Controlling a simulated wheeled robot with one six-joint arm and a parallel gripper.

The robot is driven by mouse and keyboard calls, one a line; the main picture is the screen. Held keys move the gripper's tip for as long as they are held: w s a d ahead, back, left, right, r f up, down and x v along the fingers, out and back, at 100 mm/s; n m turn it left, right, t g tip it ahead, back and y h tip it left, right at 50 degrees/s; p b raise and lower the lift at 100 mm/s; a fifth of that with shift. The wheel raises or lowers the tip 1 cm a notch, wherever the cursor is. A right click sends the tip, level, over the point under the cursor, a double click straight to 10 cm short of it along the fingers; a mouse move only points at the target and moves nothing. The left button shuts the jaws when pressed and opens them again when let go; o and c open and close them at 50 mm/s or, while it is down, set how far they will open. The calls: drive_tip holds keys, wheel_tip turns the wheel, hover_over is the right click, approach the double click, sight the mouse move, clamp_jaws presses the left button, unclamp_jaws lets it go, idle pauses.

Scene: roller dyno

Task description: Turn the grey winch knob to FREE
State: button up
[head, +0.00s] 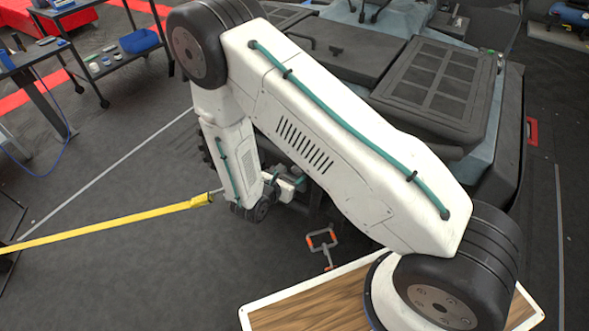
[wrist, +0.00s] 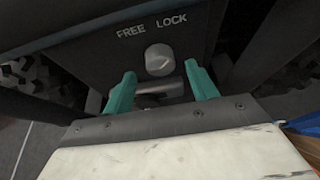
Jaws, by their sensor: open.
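The grey winch knob (wrist: 159,60) shows in the wrist view on a dark panel, below the white words FREE (wrist: 131,33) and LOCK (wrist: 171,21). It looks round; I cannot tell which word it is set to. My gripper (wrist: 160,70) is open, with one teal finger to the lower left of the knob and the other to its lower right. I see no clear contact with the knob. In the head view my arm reaches down to the dark vehicle's front, and the knob is hidden there.
A yellow strap (head: 110,226) runs from the left to a hook near my arm. An orange-and-grey item (head: 322,240) stands below the vehicle's front. A wood-topped surface (head: 310,303) is at the bottom. Open floor lies to the left.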

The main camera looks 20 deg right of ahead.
drive_tip(key=shift+x, duration=1.35)
drive_tip(key=c, duration=1)
